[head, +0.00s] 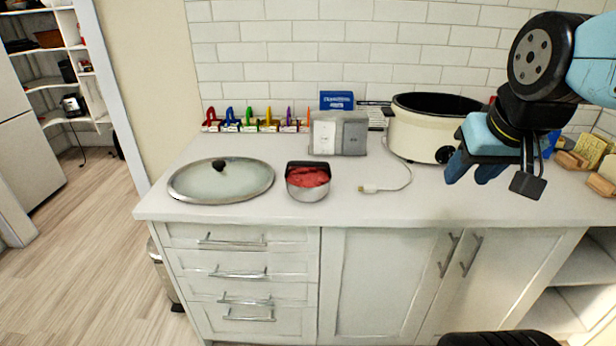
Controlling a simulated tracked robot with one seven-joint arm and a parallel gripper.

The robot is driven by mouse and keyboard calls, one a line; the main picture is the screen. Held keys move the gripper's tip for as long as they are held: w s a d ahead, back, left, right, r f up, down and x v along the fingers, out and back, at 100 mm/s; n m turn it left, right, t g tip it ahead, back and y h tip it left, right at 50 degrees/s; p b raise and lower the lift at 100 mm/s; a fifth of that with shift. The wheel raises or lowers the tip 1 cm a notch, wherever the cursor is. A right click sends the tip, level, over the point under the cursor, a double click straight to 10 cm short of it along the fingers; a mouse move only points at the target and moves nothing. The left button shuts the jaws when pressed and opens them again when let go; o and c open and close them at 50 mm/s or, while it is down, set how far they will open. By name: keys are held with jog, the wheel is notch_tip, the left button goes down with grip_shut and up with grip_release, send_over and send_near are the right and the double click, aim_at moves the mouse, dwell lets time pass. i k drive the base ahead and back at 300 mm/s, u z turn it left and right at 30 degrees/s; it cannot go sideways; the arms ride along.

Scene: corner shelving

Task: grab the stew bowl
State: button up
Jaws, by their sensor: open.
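The stew bowl (308,191) is a small round metal bowl with red contents and a dark inner wall at the back. It stands upright on the white counter, right of a glass lid and near the front edge. My gripper (474,177) is at the right, above the counter in front of the slow cooker. It has blue fingers that point down and to the left. It is open, empty and well apart from the bowl.
A glass lid (221,179) lies left of the bowl. Behind are a grey-white box (339,134) and a cream slow cooker (421,136). A white cable with a plug (370,189) lies right of the bowl. The counter's front edge (330,220) is clear.

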aim_at(307, 182)
jog(key=k, duration=1.3)
jog(key=u, duration=0.25)
jog(key=i, duration=0.55)
jog(key=u, duration=1)
jog(key=i, duration=1.35)
jog(key=z, duration=0.2)
